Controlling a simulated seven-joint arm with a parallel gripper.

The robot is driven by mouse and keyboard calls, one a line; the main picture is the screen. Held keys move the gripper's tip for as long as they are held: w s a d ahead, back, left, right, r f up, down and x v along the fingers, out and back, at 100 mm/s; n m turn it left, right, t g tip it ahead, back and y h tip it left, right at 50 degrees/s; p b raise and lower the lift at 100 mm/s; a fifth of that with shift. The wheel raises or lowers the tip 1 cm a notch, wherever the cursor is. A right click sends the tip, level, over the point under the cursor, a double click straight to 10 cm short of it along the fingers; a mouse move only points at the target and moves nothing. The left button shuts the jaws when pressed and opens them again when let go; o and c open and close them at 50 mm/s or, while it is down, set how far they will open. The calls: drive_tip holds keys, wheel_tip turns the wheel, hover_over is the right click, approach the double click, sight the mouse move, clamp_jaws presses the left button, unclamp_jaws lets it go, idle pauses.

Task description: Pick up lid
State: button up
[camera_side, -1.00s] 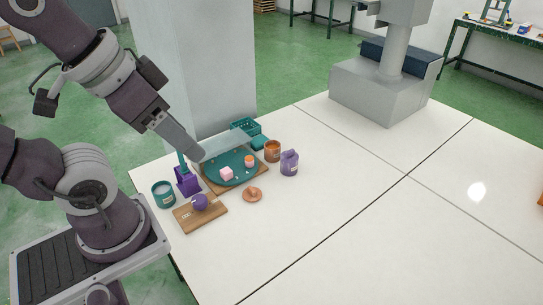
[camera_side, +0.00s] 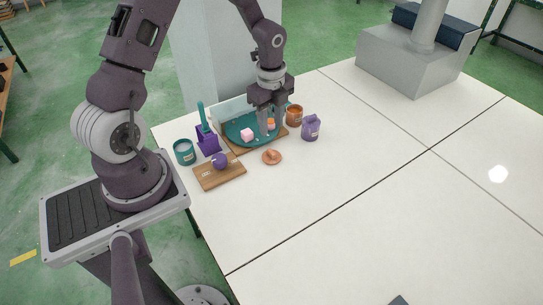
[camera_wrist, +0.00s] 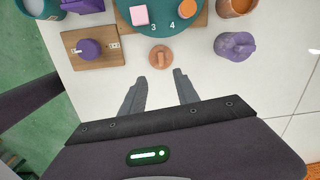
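A small round copper-orange lid (camera_side: 271,157) with a knob on top lies flat on the white table, in front of the tray. It also shows in the wrist view (camera_wrist: 160,57), just beyond the fingertips and roughly centred between them. My gripper (camera_side: 270,131) points down near the front right of the tray in the side view, close behind the lid. In the wrist view my gripper (camera_wrist: 160,74) has its two fingers apart with nothing between them. It does not touch the lid.
A teal tray (camera_side: 234,136) holds a pink cube (camera_side: 247,135) and an orange piece (camera_side: 271,123). A wooden board (camera_side: 231,174) bears a purple knobbed object (camera_side: 219,160). A teal jar (camera_side: 184,152), orange jar (camera_side: 294,115) and purple container (camera_side: 311,127) stand around.

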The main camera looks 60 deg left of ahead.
sight(271, 152)
drive_tip(key=shift+m, duration=0.8)
drive_tip(key=f, duration=0.7)
drive_tip(key=a+f, duration=0.1)
drive_tip(key=f, duration=0.3)
drive_tip(key=shift+w+f, duration=0.15)
drive_tip(key=shift+w, duration=0.2)
clamp_jaws()
